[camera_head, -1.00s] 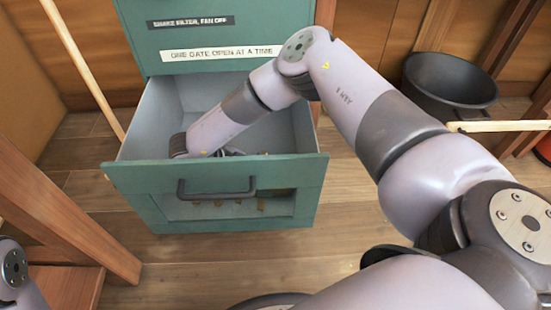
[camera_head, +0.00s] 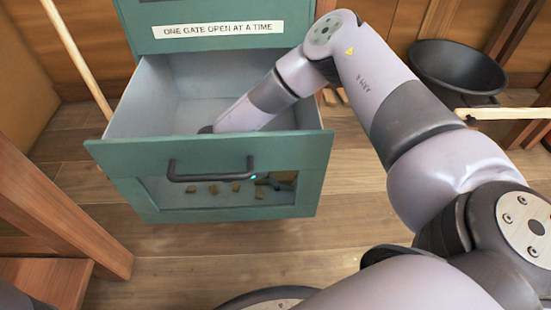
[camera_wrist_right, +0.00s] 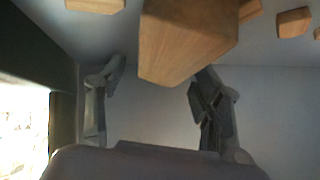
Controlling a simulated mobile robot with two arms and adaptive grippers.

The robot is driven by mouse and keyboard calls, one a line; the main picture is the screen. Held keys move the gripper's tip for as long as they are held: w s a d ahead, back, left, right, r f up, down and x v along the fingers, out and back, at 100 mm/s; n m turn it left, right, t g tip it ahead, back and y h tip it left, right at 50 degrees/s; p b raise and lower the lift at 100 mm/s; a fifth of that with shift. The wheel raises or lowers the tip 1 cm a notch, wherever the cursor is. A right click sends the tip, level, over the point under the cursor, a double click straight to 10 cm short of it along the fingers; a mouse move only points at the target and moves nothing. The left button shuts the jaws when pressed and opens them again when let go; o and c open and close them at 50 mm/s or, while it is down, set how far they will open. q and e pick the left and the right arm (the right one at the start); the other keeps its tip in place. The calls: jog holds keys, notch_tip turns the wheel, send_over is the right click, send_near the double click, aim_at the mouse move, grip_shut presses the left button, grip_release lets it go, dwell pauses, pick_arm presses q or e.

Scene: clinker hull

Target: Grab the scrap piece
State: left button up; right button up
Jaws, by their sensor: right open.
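In the right wrist view a large wooden scrap piece (camera_wrist_right: 185,40) fills the upper middle, close to the camera. My right gripper (camera_wrist_right: 158,75) is open, with one finger on each side of the picture. The piece's near end reaches into the gap between the fingertips; I cannot tell whether either finger touches it. In the head view my right arm reaches down into the open teal drawer (camera_head: 120,155), and its front wall mostly hides the gripper. Several small wooden pieces (camera_head: 193,190) show through the drawer's front window. My left gripper is not in view.
In the right wrist view, other wooden pieces (camera_wrist_right: 294,22) lie near the top edge. The drawer's walls surround my right gripper. A black tub (camera_head: 458,68) stands at the right on the floor. A wooden post (camera_head: 55,210) stands at the left.

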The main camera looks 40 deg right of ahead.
jog(key=shift+c, duration=0.6)
jog(key=c, duration=1.2)
jog(key=shift+r, duration=0.1)
